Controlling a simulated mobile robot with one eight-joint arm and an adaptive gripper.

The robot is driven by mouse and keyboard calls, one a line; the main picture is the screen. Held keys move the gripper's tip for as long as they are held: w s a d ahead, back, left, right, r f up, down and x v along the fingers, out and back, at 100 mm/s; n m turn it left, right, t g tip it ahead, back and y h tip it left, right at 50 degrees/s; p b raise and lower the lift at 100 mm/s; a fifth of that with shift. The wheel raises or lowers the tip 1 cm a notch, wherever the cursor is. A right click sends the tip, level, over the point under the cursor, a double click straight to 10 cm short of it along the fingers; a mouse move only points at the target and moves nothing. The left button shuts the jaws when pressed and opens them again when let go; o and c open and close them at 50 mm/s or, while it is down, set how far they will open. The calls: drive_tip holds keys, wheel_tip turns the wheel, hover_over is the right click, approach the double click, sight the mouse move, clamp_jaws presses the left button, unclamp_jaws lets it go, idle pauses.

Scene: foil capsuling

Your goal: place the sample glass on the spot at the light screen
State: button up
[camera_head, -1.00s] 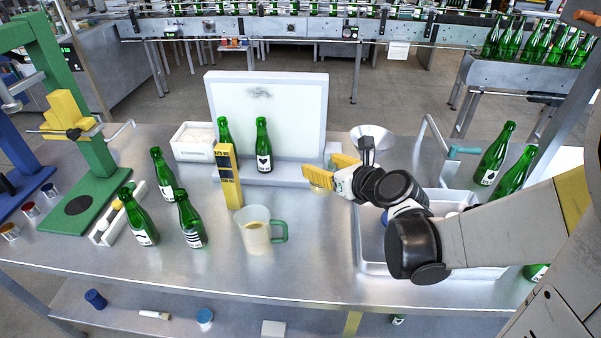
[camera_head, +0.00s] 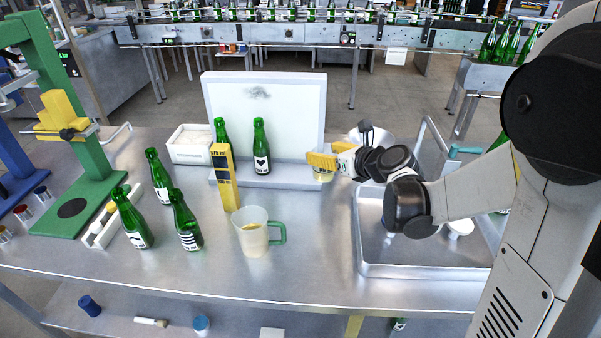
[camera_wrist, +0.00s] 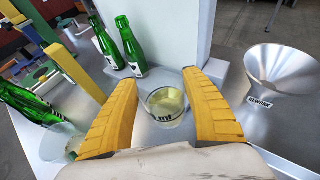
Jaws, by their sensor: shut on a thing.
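The sample glass (camera_wrist: 165,104), a small clear cup with pale yellow liquid and a dark mark, is between the yellow fingers of my gripper (camera_wrist: 161,88) in the wrist view. In the head view my gripper (camera_head: 321,161) is shut on the glass (camera_head: 322,177), just right of the light screen's front ledge. The light screen (camera_head: 290,115) is an upright white panel with a grey smudge and a low ledge (camera_head: 298,177) in front. I cannot make out a marked spot on it. The screen also shows in the wrist view (camera_wrist: 165,30). The glass looks upright.
Two green bottles (camera_head: 260,150) stand at the screen, with a yellow upright block (camera_head: 224,180) and a jug (camera_head: 252,240) in front. A funnel (camera_wrist: 282,72) marked REWORK is right of my gripper. A metal tray (camera_head: 420,272) lies at right.

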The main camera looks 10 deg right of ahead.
drive_tip(key=w+d+r+n+y+p, duration=0.1)
drive_tip(key=w+d+r+p, duration=0.1)
drive_tip(key=w+d, duration=0.8)
drive_tip(key=w+a+f+b, duration=0.1)
drive_tip(key=a+f, duration=0.2)
drive_tip(key=a, duration=0.1)
drive_tip(key=w+a+f+b, duration=0.1)
drive_tip(key=a+f+b, duration=0.1)
drive_tip(key=a+f, duration=0.2)
drive_tip(key=w+a+f+b, duration=0.1)
drive_tip(key=a+f+b, duration=0.1)
drive_tip(key=a+f, duration=0.2)
drive_tip(key=shift+w+a+f, duration=0.2)
drive_tip(key=shift+w+a, duration=0.2)
drive_tip(key=shift+a, duration=0.2)
drive_tip(key=shift+r, duration=0.1)
drive_tip(key=o, duration=1.3)
drive_tip(key=shift+o, duration=0.2)
